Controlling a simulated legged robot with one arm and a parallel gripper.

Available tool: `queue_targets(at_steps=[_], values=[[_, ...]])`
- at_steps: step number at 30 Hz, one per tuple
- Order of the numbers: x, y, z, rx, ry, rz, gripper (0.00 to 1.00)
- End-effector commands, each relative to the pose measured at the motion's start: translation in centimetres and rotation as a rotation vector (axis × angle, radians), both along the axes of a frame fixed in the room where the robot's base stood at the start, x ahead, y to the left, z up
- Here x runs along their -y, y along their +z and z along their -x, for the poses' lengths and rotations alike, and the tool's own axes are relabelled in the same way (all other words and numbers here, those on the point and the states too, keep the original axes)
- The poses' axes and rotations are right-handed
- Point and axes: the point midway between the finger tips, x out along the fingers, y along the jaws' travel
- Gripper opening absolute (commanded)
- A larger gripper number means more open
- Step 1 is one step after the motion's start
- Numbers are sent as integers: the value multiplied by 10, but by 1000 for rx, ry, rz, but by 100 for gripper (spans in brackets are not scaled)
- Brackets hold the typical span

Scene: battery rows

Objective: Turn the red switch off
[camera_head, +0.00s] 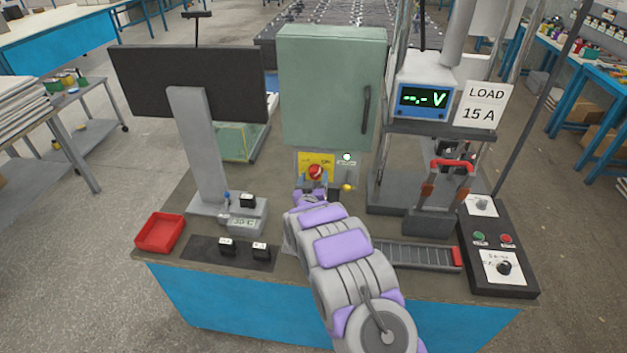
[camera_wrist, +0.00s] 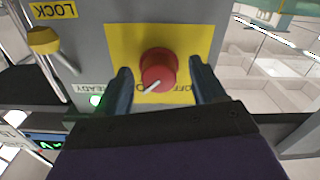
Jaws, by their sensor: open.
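In the wrist view the red switch (camera_wrist: 158,70) has a white pointer line slanting to the lower left. Lettering on the yellow plate (camera_wrist: 120,40) is partly hidden, with "OFF" showing upside down near the right finger. My gripper (camera_wrist: 160,82) is open, with one dark finger on each side of the knob. A gap shows between the knob and each finger. In the head view my arm hides part of the panel below the switch.
A yellow lock knob (camera_wrist: 44,40) and a green ready light (camera_wrist: 97,100) sit beside the switch plate. A dark monitor (camera_head: 188,82) stands left of the cabinet. A voltmeter (camera_head: 424,98) and a lever with a red handle (camera_head: 452,165) stand to the right.

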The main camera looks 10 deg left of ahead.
Motion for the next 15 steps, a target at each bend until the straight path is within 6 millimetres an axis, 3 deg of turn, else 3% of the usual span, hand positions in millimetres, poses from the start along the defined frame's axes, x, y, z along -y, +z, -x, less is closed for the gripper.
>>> queue_targets(at_steps=[5, 15], values=[[0, 0, 0, 0, 0, -1, 67], [0, 0, 0, 0, 0, -1, 35]])
